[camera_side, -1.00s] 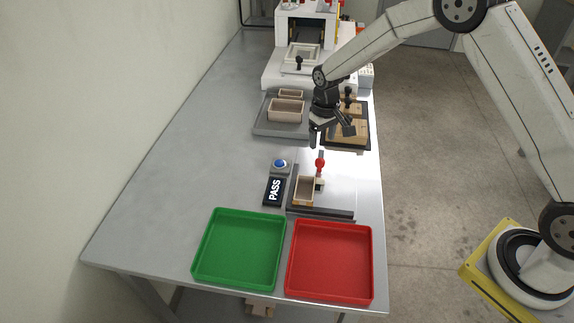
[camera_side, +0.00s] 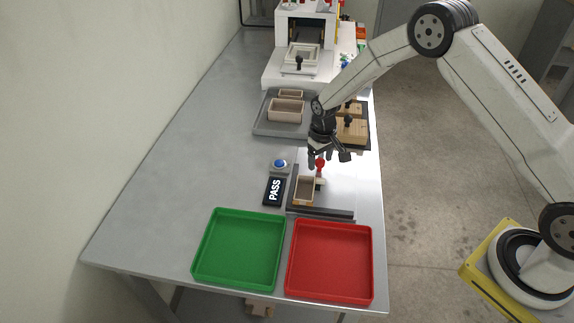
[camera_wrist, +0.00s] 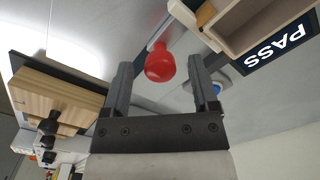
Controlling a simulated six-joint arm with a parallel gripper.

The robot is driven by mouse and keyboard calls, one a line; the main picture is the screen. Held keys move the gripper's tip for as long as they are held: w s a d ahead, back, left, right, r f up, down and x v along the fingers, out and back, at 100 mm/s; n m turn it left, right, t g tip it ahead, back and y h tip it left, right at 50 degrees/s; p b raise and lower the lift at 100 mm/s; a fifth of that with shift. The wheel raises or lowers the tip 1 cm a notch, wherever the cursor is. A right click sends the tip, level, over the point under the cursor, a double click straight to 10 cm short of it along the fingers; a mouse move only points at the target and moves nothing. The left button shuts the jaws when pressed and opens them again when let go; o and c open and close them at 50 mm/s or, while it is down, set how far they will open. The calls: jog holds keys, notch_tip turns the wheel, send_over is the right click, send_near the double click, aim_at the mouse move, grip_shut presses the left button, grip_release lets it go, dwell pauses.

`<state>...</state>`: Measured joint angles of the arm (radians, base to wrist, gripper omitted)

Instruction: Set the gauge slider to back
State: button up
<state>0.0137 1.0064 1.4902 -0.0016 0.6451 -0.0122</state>
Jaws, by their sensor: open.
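The gauge slider has a red knob (camera_side: 320,164) on a short rail beside a small tan box (camera_side: 303,190) in the gauge (camera_side: 330,213). My gripper (camera_side: 327,160) is open and hangs just above the red knob, pointing down. In the wrist view the red knob (camera_wrist: 160,65) shows between and beyond the two open fingers (camera_wrist: 157,80), and neither finger is seen touching it. The tan box also shows in the wrist view (camera_wrist: 245,22), at the upper right. In the side view my gripper partly hides the far part of the slider's rail.
A PASS display (camera_side: 274,191) and a blue button (camera_side: 280,164) stand left of the gauge. Green (camera_side: 196,262) and red (camera_side: 372,268) trays lie in front. A grey tray (camera_side: 262,124) with tan boxes and wooden blocks (camera_side: 350,132) lie behind. The table's left side is clear.

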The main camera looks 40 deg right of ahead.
grip_shut()
dwell(1.4)
